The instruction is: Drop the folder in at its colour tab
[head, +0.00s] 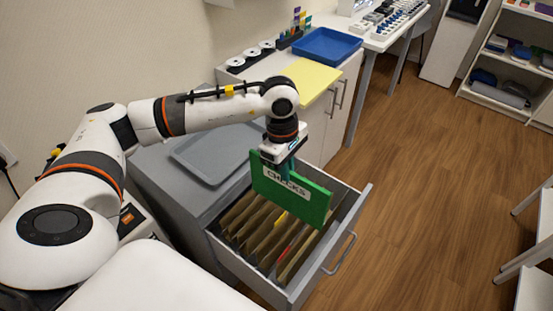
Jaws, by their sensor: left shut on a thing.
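A green folder (312,204) with a white label reading "CHECKS" hangs upright from my left gripper (284,161). The gripper is shut on its top edge. The folder is above the open grey drawer (297,292), with its lower part over the drawer's back half. The drawer holds a row of brown hanging files (238,220). A yellow tab (281,218) and a red tab (285,254) show among them. The folder hides the files behind it, and I see no green tab. My right gripper is not in view.
A grey tray (213,155) lies on the cabinet top. Behind it, a counter carries a yellow sheet (309,80), a blue tray (327,46) and white round items. The wooden floor to the right is clear up to white stools (537,235).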

